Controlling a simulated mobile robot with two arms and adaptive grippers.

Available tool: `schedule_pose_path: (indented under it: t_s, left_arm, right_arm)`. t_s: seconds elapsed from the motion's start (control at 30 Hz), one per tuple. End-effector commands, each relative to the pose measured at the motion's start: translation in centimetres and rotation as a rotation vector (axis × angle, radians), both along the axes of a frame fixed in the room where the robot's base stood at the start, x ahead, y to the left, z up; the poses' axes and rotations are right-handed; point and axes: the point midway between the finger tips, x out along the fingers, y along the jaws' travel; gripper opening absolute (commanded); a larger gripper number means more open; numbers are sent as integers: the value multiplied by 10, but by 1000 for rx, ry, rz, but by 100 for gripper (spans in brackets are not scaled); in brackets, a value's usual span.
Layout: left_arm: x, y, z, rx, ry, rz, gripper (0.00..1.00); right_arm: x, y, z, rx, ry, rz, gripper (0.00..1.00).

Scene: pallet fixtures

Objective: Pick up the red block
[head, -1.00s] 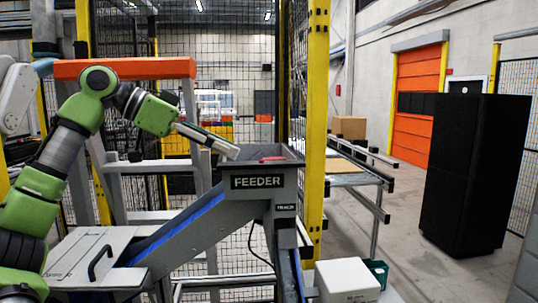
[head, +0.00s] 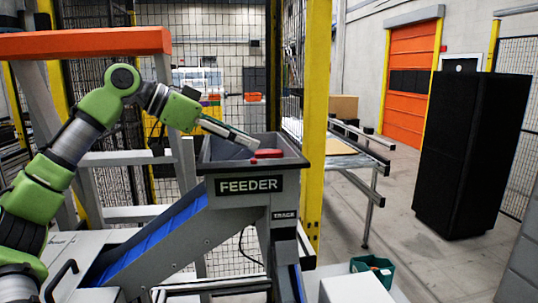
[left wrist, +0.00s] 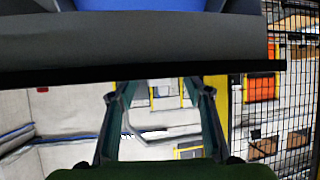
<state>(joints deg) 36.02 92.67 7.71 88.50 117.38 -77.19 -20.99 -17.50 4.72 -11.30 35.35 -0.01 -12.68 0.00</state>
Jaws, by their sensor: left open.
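The red block (head: 267,154) lies in the grey hopper of the feeder (head: 295,163) in the head view. Part of it is hidden by the hopper. My left gripper (head: 252,146) is over the hopper's left side, pointing down to the right, with its tips just left of the block. It is empty and apart from the block as far as I can tell. In the left wrist view my left gripper (left wrist: 159,96) shows its two fingers spread, with nothing between them. The block does not show there. My right gripper is not in view.
A blue conveyor (head: 155,240) slopes up to the feeder. A yellow post (head: 316,120) stands just right of it. A roller table with a cardboard box (head: 343,107) and a tall black cabinet (head: 472,155) are farther right, with open floor between.

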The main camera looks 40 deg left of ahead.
Motion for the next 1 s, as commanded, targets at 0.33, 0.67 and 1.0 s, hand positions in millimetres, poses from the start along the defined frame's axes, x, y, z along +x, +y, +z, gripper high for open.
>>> schedule_pose_path:
  t_s: [0.33,0.67,1.0]
  left_arm:
    - [24,-19,-21,1,3,-2,46]
    - [42,-28,-32,0,-2,1,46]
    - [42,-28,-32,-1,-2,0,0]
  right_arm:
    - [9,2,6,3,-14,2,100]
    - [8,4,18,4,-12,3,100]
    - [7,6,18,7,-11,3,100]
